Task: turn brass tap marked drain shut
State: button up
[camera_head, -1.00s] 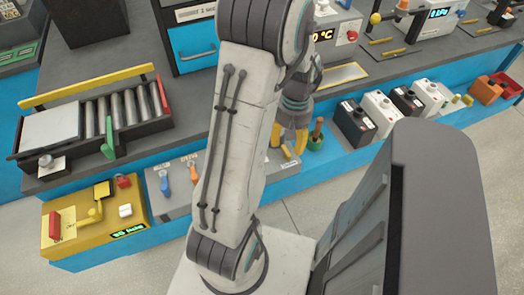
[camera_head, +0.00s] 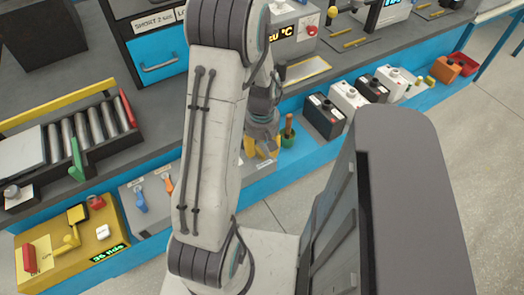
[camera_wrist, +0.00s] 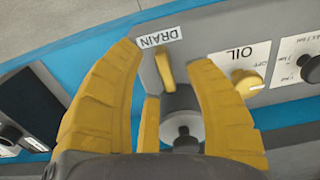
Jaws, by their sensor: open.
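The drain tap shows in the wrist view as a brass-yellow lever (camera_wrist: 165,72) beside a white DRAIN label (camera_wrist: 160,38) on a grey panel (camera_wrist: 204,36). My gripper (camera_wrist: 165,56) is open, with one yellow finger on each side of the lever. I see no clear contact. A short yellow upright piece and a grey round fitting (camera_wrist: 184,128) show lower between the fingers; I cannot tell what the yellow piece belongs to. In the head view my gripper (camera_head: 263,148) is low at the bench front, and my arm hides the drain tap.
A yellow knob under an OIL label (camera_wrist: 246,82) is close to my right finger. In the head view, a blue tap (camera_head: 141,201) and an orange tap (camera_head: 168,184) sit left of my arm. A green pot (camera_head: 288,138) and black and white batteries (camera_head: 323,117) stand right of my gripper.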

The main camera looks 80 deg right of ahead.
jog(key=shift+f, duration=1.1)
grip_shut()
